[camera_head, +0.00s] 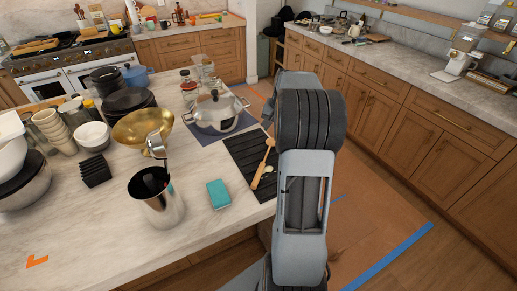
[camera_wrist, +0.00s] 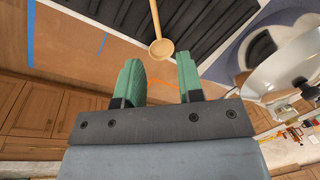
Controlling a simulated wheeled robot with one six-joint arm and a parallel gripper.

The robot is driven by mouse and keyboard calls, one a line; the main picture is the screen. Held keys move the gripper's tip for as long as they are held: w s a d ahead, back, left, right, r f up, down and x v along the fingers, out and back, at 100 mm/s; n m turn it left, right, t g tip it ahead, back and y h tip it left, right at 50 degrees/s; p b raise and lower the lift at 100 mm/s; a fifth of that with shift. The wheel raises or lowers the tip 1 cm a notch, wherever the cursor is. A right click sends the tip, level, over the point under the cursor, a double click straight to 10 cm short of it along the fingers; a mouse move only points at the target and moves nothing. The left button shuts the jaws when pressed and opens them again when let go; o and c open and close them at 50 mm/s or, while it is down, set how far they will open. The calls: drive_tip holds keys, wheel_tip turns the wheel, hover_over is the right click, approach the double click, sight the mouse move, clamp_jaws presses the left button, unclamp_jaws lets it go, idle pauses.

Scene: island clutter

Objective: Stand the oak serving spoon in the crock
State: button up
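The oak serving spoon (camera_head: 261,167) lies on a dark ribbed mat (camera_head: 240,150) at the island's right edge, its round bowl toward the back. In the wrist view, the spoon's bowl (camera_wrist: 161,48) shows just beyond the fingertips, with its handle running up out of frame. My gripper (camera_wrist: 159,60) is open, its two green fingers apart with nothing between them. In the head view my arm hides the gripper. The crock looks to be the shiny steel cylinder (camera_head: 163,212) at the island's front, upright, with a ladle and dark utensils standing in it.
A teal sponge or block (camera_head: 219,194) lies between the crock and mat. A lidded steel pot (camera_head: 214,111) stands behind the mat. A brass bowl (camera_head: 137,128) and black coasters (camera_head: 95,170) are behind and left of the crock. Island space in front left is mostly clear.

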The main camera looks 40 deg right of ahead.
drive_tip(key=s+a+r+n+t+h, duration=0.1)
drive_tip(key=s+a+r+n, duration=0.2)
drive_tip(key=a, duration=0.6)
drive_tip(key=s+a+r+n, duration=0.2)
drive_tip(key=s+a+r, duration=0.1)
drive_tip(key=a, duration=0.5)
drive_tip(key=s+a+f+n+t, duration=0.1)
drive_tip(key=s+a+f+n, duration=0.1)
drive_tip(key=s+a+n, duration=0.3)
drive_tip(key=s+a, duration=0.4)
drive_tip(key=s, duration=0.1)
drive_tip(key=shift+a+t, duration=0.3)
drive_tip(key=shift+a, duration=0.05)
drive_tip(key=shift+c, duration=0.2)
